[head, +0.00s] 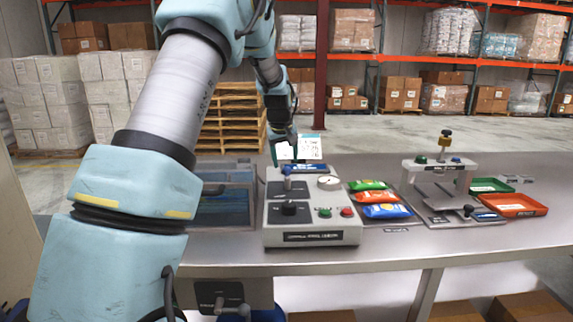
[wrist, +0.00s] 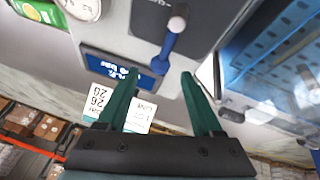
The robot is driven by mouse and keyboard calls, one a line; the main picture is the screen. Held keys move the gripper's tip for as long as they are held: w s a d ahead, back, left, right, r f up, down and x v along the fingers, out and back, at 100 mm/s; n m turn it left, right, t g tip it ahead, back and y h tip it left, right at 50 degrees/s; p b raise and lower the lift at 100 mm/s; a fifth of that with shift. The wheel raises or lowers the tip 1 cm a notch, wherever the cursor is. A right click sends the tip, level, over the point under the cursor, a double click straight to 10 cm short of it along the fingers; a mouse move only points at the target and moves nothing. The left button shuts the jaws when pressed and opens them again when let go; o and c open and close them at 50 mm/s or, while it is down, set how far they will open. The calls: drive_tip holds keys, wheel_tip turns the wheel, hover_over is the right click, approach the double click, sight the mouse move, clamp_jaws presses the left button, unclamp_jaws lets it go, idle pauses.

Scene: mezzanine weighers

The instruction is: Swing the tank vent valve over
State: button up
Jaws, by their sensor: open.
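The valve with a blue lever handle (wrist: 168,48) sits on a dark plate of the grey control box in the wrist view. The handle runs from a round pale pivot (wrist: 177,23) towards my gripper. In the head view the blue valve (head: 287,170) is small, at the back of the control box (head: 312,236). My gripper (wrist: 160,76) is open, its two green fingers on either side of the handle's end in the picture. I cannot tell whether either finger touches it. In the head view my gripper (head: 284,152) is just above and behind the valve, partly hidden.
A blue bar display (wrist: 108,66) lies beside the handle.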

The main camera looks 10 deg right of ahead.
sight(286, 168)
drive_tip(key=shift+p+x, duration=0.4)
drive_tip(key=shift+x, duration=1.65)
drive_tip(key=shift+c, duration=0.2)
clamp_jaws()
